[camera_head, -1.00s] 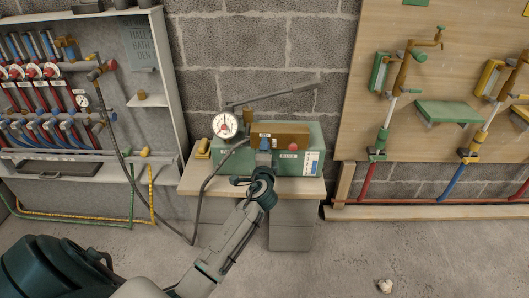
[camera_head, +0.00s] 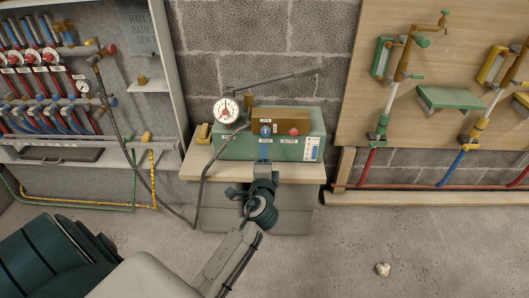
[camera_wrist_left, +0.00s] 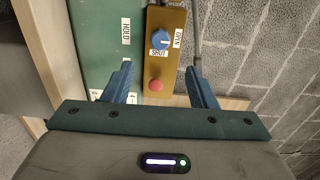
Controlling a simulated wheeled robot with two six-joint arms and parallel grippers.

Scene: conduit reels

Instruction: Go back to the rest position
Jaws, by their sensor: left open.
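My left gripper (camera_head: 264,158) is in front of the green test box (camera_head: 232,150) on the small bench. In the left wrist view its two blue fingers (camera_wrist_left: 160,68) are spread apart with nothing between them. Beyond the fingers, the brass-coloured block (camera_wrist_left: 152,65) carries a blue knob (camera_wrist_left: 162,39) and a red button (camera_wrist_left: 155,85). Labels reading OPEN and SHUT are beside the knob. The knob (camera_head: 266,130) also shows in the head view, above the gripper and clear of it. My right gripper is not in view.
A round gauge (camera_head: 226,110) and a long lever (camera_head: 285,80) stand at the box. A dark hose (camera_head: 199,190) hangs at the bench's left. A shelf rack (camera_head: 180,75) is left, a wooden board (camera_head: 440,120) right. A pale lump (camera_head: 383,269) lies on open floor.

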